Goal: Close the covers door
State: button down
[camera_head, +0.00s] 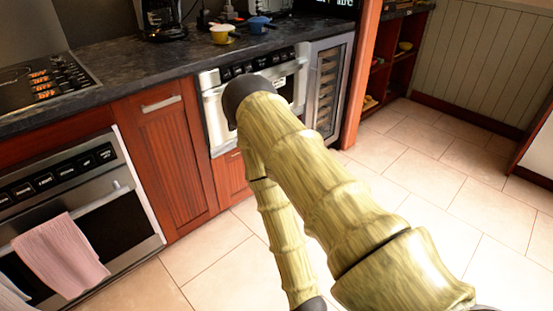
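No part is marked as the covers door, so I cannot tell which door it is. A red-brown wooden cabinet door (167,165) with a metal bar handle looks shut, left of the steel built-in microwave drawer (216,122). My arm crosses the middle of the view and hides much of the microwave front, so I cannot tell whether it is fully shut. A dark red and white panel (540,150) is cut off at the right edge. My gripper is not in view; the forearm runs down out of the bottom edge.
A steel oven (110,215) with a pink towel (60,255) stands at the left. A glass-fronted cooler (326,90) stands right of the microwave. Small pots (222,34) sit on the dark counter (120,70). The tiled floor (440,180) at the right is clear.

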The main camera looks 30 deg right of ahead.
aim_at(228, 169)
jog(key=k, duration=0.75)
jog(key=z, duration=0.75)
jog(key=i, duration=1.5)
jog(key=u, duration=0.55)
